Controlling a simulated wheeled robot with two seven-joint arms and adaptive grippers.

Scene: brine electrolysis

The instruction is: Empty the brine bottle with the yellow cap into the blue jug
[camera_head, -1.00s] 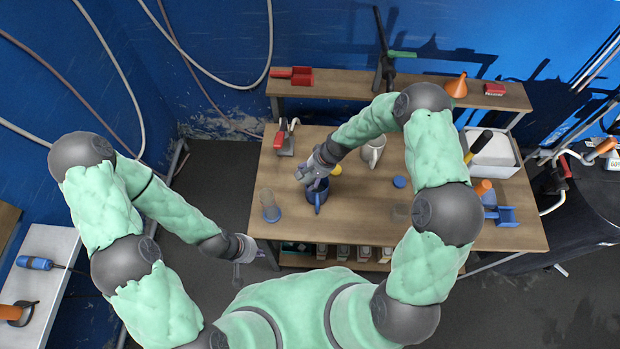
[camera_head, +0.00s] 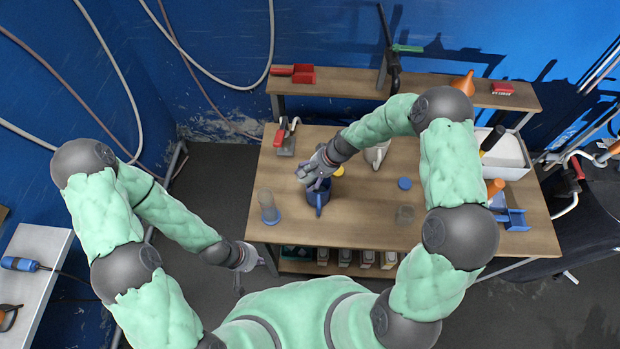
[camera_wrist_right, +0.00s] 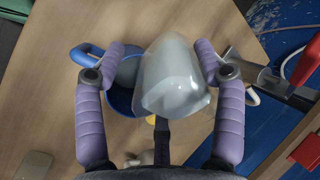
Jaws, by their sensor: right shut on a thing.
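The blue jug (camera_head: 317,196) stands on the table; its handle points toward me. In the right wrist view the jug (camera_wrist_right: 121,98) is partly hidden behind a translucent grey bottle (camera_wrist_right: 172,80). My right gripper (camera_wrist_right: 165,70) is shut on this bottle, one purple finger on each side. I cannot tell whether liquid is flowing. A yellow cap (camera_head: 338,171) shows just behind the jug. My left gripper (camera_head: 252,271) hangs before the table's left front, apparently open and empty.
A clear vessel with a blue base (camera_head: 269,207) stands left of the jug. A pale mug (camera_head: 376,154) and a blue disc (camera_head: 404,183) are to the right. A red-handled tool (camera_head: 286,137) stands at the back left. A white bin (camera_head: 506,158) is at the right.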

